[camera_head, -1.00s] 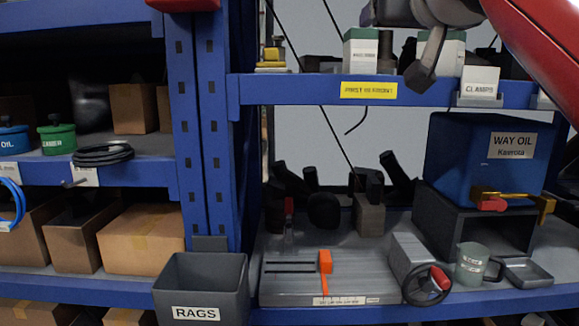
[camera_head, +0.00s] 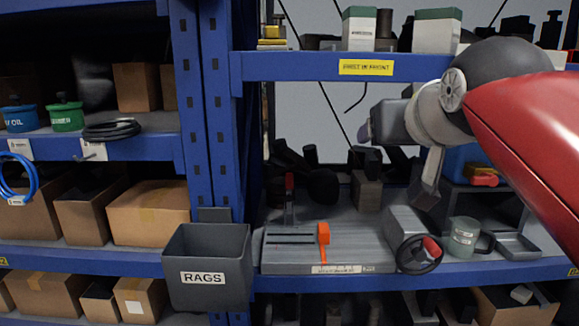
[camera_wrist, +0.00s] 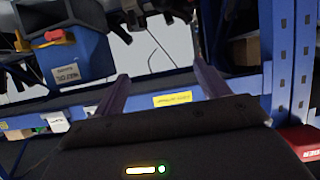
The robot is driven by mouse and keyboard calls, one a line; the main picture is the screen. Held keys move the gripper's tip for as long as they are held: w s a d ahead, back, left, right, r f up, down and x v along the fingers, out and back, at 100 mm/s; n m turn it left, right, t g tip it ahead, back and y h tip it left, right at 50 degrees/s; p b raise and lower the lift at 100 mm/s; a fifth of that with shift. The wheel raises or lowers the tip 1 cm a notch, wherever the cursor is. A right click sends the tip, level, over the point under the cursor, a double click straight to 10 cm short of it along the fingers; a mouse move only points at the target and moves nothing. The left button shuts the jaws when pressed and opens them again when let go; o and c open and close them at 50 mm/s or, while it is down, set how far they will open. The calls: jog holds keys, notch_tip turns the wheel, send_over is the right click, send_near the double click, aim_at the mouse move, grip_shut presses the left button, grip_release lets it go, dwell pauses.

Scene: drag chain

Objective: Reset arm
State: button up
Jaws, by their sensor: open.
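My gripper (camera_head: 368,128) is in front of the shelf, below the upper blue beam and above the machine with the orange lever. It points to the left. In the wrist view both fingers of my gripper (camera_wrist: 160,68) stand apart with nothing between them. My red arm comes in from the right and hides most of the blue way oil box (camera_head: 456,162). That box (camera_wrist: 78,58) shows tilted at the upper left of the wrist view.
The upper blue beam (camera_head: 300,67) with a yellow label (camera_head: 366,67) is just above my gripper. Below are a grey machine bed (camera_head: 345,255), a handwheel (camera_head: 419,254), a mug (camera_head: 465,237) and a tray (camera_head: 517,245). A grey rags bin (camera_head: 208,262) hangs at the post.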

jog(key=s+f+g, duration=0.2)
jog(key=s+f, duration=0.3)
jog(key=f, duration=0.5)
jog(key=s+f+g, duration=0.3)
jog(key=s+f, duration=0.2)
jog(key=f, duration=0.6)
jog(key=s+f+g, duration=0.2)
jog(key=s+f, duration=0.3)
jog(key=f, duration=0.6)
jog(key=shift+f+g, duration=0.15)
jog(key=shift+g, duration=0.15)
